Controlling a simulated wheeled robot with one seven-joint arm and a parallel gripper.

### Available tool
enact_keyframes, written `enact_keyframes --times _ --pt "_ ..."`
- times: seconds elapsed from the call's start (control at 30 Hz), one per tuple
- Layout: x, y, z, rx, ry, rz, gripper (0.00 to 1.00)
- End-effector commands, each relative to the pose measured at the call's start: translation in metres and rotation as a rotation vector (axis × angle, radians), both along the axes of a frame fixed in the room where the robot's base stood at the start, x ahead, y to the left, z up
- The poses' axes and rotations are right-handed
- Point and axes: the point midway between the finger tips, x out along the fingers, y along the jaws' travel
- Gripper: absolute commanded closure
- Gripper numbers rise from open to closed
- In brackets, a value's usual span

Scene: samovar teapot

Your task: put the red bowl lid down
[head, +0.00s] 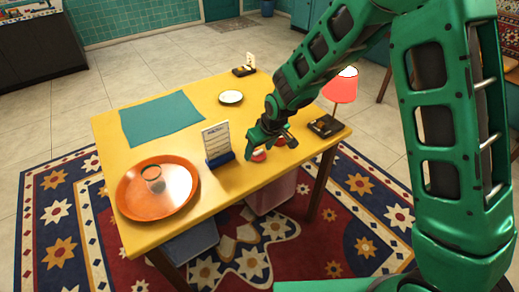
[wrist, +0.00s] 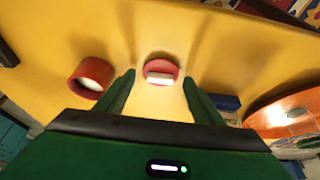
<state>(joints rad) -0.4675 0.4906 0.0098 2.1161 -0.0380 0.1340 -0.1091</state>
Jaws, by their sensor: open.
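The red bowl lid (wrist: 162,67), a red disc with a white bar-shaped handle, lies on the yellow table between and just beyond my fingertips in the wrist view. In the head view the lid (head: 259,156) shows partly below my gripper (head: 268,146). My gripper (wrist: 158,80) is open, with one finger on each side of the lid and a gap to it. The red bowl (wrist: 90,77), pale inside, stands apart to the left of the lid in the wrist view. In the head view the bowl (head: 281,141) is partly hidden by my gripper.
An upright card in a blue stand (head: 219,143) is left of my gripper. An orange tray (head: 130,205) with a glass (head: 153,179) is at the near left. A red-shaded lamp (head: 341,88) is at the right. A teal mat (head: 160,119) and a small plate (head: 231,97) lie farther back.

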Motion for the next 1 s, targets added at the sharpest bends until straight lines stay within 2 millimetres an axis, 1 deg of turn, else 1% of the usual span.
enact_keyframes --times 0.13,0.23,0.7,0.8,1.0 --pt "0.000 -0.001 0.005 0.001 -0.001 0.000 0.39" --pt "-0.003 -0.003 0.013 0.002 -0.002 0.000 0.39" --pt "-0.028 -0.021 0.088 0.002 -0.003 -0.002 0.39" --pt "-0.032 -0.024 0.100 0.002 -0.003 -0.002 0.39" --pt "-0.037 -0.027 0.112 0.000 -0.001 -0.002 0.39"
